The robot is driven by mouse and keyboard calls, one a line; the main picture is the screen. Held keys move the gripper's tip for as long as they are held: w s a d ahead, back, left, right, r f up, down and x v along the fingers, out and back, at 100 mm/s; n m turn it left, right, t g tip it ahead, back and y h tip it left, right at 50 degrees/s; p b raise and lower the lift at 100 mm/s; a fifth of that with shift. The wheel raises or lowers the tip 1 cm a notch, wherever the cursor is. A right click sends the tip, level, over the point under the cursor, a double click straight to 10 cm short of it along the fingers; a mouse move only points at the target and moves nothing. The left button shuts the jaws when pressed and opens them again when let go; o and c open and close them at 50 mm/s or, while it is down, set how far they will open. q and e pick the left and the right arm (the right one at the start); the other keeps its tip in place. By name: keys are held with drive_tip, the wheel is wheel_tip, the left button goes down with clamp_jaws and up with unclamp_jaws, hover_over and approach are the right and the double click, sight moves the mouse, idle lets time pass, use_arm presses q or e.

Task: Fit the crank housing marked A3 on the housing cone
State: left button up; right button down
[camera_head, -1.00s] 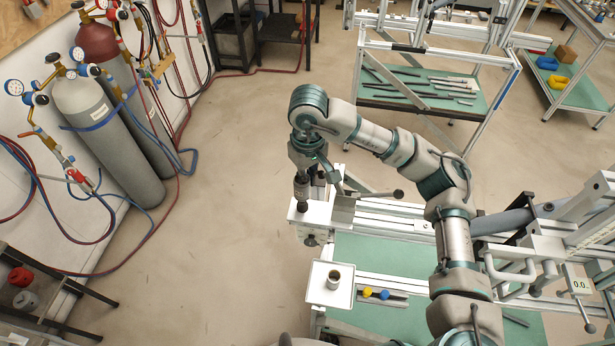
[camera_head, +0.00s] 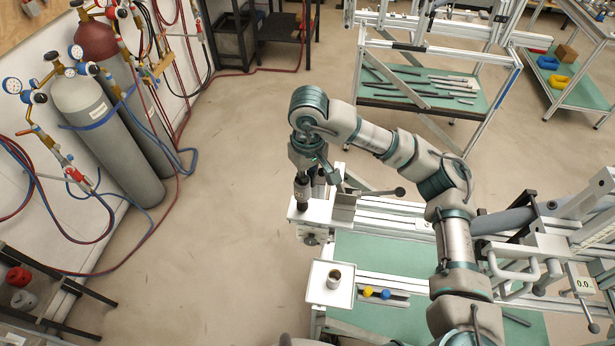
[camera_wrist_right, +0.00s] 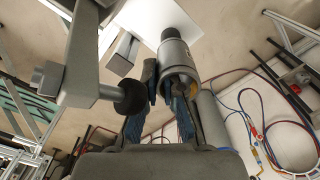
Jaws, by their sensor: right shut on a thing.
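My right gripper (camera_head: 302,174) points down above the white plate at the left end of the jig. It is shut on a grey cylindrical part (camera_head: 302,190), seemingly the crank housing. In the right wrist view the fingers (camera_wrist_right: 165,92) reach to this grey cylinder (camera_wrist_right: 176,58), whose near end is open and dark inside. Its far end lies against or over the white plate (camera_wrist_right: 158,18); I cannot tell whether it touches. The housing cone cannot be made out, and no A3 mark is readable. My left gripper is not in view.
A white tray (camera_head: 320,298) holding a small metal cup-like part (camera_head: 334,277) stands nearer. A clamp lever with a dark knob (camera_head: 399,192) sticks out beside the gripper; its knob (camera_wrist_right: 134,96) is close in the wrist view. Yellow and blue knobs (camera_head: 376,293) lie right of the tray.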

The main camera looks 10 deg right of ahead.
drive_tip(key=shift+f+b, duration=0.75)
drive_tip(key=shift+f, duration=0.1)
drive_tip(key=c, duration=1.2)
unclamp_jaws()
wheel_tip(320, 180, up, 12)
drive_tip(key=shift+f, duration=0.1)
